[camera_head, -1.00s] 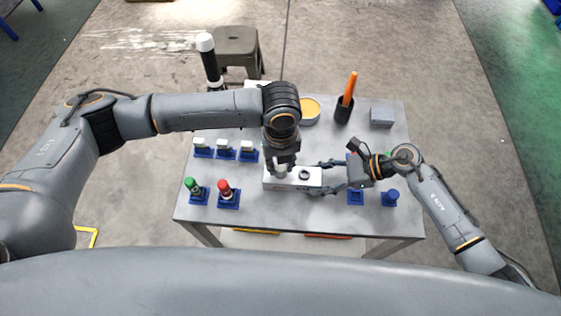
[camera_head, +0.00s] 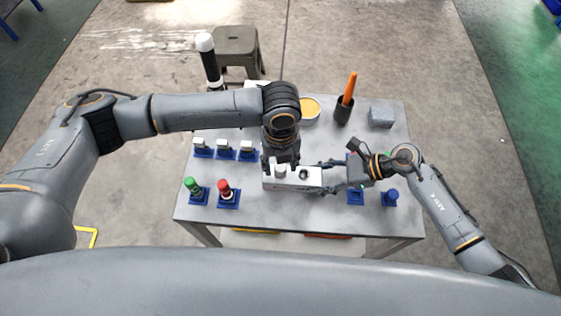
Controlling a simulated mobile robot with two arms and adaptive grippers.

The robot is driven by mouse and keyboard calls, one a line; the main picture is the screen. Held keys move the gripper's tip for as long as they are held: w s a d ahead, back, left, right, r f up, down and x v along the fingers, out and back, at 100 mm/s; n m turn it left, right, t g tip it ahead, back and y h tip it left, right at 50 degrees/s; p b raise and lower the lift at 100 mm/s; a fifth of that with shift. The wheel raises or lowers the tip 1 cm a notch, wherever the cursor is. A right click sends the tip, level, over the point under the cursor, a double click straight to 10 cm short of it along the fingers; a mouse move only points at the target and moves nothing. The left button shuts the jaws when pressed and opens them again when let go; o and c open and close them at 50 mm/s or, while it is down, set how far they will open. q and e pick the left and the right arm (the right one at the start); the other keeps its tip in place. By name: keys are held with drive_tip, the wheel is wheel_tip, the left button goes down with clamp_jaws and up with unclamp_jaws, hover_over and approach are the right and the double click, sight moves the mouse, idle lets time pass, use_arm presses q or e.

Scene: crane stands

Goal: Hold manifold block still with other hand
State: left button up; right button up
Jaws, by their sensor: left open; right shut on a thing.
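The manifold block (camera_head: 293,184), a pale grey box, sits near the middle of the table. A short white fitting (camera_head: 280,171) stands upright on its left part; a dark round port (camera_head: 304,175) shows on its right part. My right gripper (camera_head: 322,178) reaches in from the right and is shut on the block's right end. My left gripper (camera_head: 280,164) points down over the block's left part, open, with its fingers on either side of the white fitting. The arm above hides part of the gripper and the block's back edge.
Further back are a yellow-orange round dish (camera_head: 309,107), a black cup (camera_head: 344,111) with an orange handle, and a grey block (camera_head: 381,116).

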use_arm(q)
drive_tip(key=n, duration=0.7)
drive_tip(key=shift+n, duration=0.4)
drive_tip(key=n, duration=0.5)
drive_tip(key=shift+s, duration=0.1)
drive_tip(key=n, duration=0.3)
drive_tip(key=shift+n, duration=0.3)
drive_tip(key=n, duration=0.6)
drive_tip(key=shift+n, duration=0.3)
drive_tip(key=n, duration=0.3)
drive_tip(key=shift+n, duration=0.4)
drive_tip(key=n, duration=0.4)
